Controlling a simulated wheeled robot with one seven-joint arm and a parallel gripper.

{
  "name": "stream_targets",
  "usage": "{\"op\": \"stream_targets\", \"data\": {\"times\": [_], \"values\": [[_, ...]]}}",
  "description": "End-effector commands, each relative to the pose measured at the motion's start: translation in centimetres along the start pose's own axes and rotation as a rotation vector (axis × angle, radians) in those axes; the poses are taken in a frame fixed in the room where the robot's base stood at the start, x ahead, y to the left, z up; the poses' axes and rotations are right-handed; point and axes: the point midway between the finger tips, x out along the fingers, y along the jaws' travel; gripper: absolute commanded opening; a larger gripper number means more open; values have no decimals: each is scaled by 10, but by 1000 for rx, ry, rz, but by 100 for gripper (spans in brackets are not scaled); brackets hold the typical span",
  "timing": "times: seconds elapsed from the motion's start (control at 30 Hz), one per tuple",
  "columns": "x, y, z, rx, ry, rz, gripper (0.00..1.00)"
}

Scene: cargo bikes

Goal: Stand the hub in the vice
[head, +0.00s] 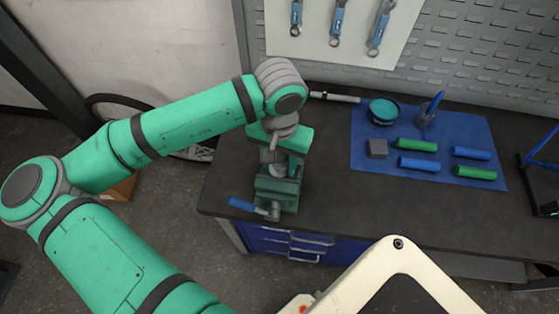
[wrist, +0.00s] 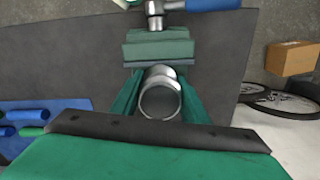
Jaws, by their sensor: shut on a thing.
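The hub (wrist: 160,98) is a silver metal cylinder with a round open end facing the wrist camera. My gripper (wrist: 160,88) is shut on it, with a green finger on each side. The green vice (head: 275,190) stands near the left front edge of the workbench, and my gripper is right above it in the head view. In the wrist view, one vice jaw (wrist: 158,50) lies just beyond the hub. The other jaw is hidden by my gripper. I cannot tell how deep the hub sits between the jaws or whether it touches them.
The vice handle (head: 241,204) has a blue grip and sticks out left at the front. Wrenches hang behind. The bench (head: 345,200) is clear between vice and mat.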

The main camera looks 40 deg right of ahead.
Motion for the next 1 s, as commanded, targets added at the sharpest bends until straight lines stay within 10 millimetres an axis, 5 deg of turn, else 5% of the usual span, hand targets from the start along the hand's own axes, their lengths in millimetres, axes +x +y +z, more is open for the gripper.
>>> {"op": "stream_targets", "data": {"times": [0.1, 0.13, 0.23, 0.57, 1.0], "values": [[0, 0, 0, 0, 0, 0, 12], [0, 0, 0, 0, 0, 0, 43], [0, 0, 0, 0, 0, 0, 63], [-6, 0, -1, -1, 2, -1, 63], [-80, 0, -1, -1, 2, -1, 63]]}}
